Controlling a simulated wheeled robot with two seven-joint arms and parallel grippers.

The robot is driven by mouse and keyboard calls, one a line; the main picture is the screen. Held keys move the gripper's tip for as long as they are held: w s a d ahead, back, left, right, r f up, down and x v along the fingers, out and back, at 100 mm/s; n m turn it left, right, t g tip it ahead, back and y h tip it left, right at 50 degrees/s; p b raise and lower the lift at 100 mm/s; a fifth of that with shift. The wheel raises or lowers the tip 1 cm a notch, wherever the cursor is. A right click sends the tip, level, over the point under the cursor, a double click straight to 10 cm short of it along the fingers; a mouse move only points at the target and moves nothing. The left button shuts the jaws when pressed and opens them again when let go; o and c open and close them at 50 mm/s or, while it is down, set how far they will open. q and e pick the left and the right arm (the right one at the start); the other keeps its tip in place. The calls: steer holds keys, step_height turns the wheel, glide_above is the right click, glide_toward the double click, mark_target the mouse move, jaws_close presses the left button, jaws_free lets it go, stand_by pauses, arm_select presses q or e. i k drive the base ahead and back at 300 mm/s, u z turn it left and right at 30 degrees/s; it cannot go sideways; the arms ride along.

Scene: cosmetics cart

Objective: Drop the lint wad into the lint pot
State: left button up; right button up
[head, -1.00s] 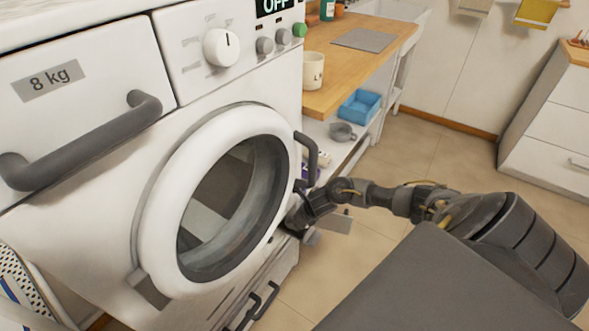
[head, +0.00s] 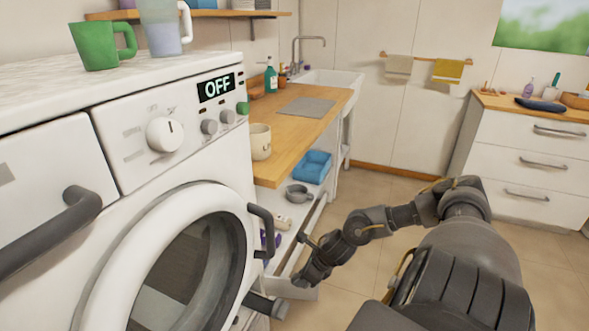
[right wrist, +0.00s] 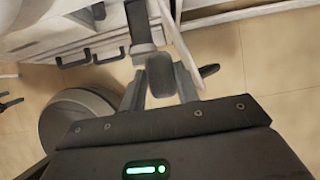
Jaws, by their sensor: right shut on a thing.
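My right gripper (head: 306,278) is in front of the white cart-like shelf, just right of the washing machine. The lump is too small to make out in the head view. A small grey pot (head: 298,194) sits on the low shelf under the counter, beyond the gripper; it may be the lint pot, but I cannot be sure. My left gripper is not in view.
The washing machine (head: 120,210) fills the left, its door (head: 90,310) shut. A dark grey part (head: 266,306) sticks out at its lower right, near my gripper. Floor at right is clear.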

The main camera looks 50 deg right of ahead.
mark_target(260, 156)
steer(key=z, duration=1.35)
